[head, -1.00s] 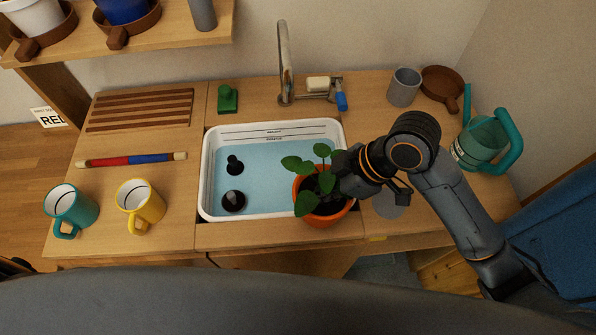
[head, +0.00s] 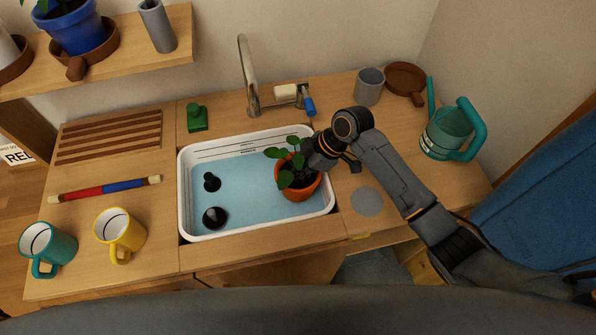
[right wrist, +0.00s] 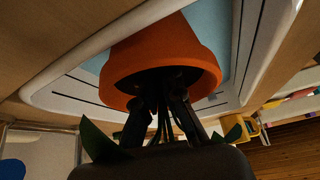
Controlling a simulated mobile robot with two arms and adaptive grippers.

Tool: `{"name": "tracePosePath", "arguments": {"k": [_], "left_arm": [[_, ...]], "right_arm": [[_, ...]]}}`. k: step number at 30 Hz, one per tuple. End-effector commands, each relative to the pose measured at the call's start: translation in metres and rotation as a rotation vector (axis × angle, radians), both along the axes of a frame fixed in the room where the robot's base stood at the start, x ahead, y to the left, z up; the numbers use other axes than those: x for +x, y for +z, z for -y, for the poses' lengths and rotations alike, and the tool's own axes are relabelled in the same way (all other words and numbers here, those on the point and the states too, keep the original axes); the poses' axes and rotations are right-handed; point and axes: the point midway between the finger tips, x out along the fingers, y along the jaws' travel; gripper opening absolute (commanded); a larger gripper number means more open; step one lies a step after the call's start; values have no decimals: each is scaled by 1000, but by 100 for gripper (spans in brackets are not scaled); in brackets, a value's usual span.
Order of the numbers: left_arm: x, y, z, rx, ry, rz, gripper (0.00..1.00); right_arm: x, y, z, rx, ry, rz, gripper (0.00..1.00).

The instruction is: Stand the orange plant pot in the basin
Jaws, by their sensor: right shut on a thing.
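The orange plant pot (head: 299,190) with a green leafy plant is over the right part of the white basin (head: 186,208), which holds blue water. The pot looks upright in the head view; I cannot tell whether its base touches the basin floor. My right gripper (head: 314,160) is shut on the pot at its rim. In the right wrist view the fingers (right wrist: 163,115) reach the rim of the pot (right wrist: 165,52), with the basin's wall (right wrist: 85,88) behind. My left gripper is not in view.
Two black objects (head: 215,217) (head: 211,182) stand in the basin's left part. A tap (head: 247,75) rises behind it. A teal mug (head: 47,247) and yellow mug (head: 119,233) stand left. A watering can (head: 447,130) stands right, beyond a grey disc (head: 367,201).

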Motion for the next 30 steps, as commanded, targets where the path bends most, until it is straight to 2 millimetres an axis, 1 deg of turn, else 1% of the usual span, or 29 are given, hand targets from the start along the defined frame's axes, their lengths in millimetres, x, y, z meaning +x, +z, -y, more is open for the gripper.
{"name": "tracePosePath", "arguments": {"k": [3, 13, 15, 17, 26, 28, 30], "left_arm": [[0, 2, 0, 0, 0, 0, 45], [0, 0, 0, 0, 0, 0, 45], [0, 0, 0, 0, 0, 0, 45], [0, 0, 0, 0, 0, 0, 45], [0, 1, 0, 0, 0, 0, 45], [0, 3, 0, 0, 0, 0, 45], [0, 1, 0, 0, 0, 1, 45]], "right_arm": [[1, -4, -1, 3, -1, 4, 0], [1, -8, 0, 3, -1, 4, 0], [1, -9, 0, 1, -1, 3, 18], [1, -9, 0, 1, -1, 3, 30], [1, -8, 0, 0, -1, 3, 31], [1, -4, 0, 1, -1, 3, 31], [1, 1, 4, 0, -1, 4, 31]]}}
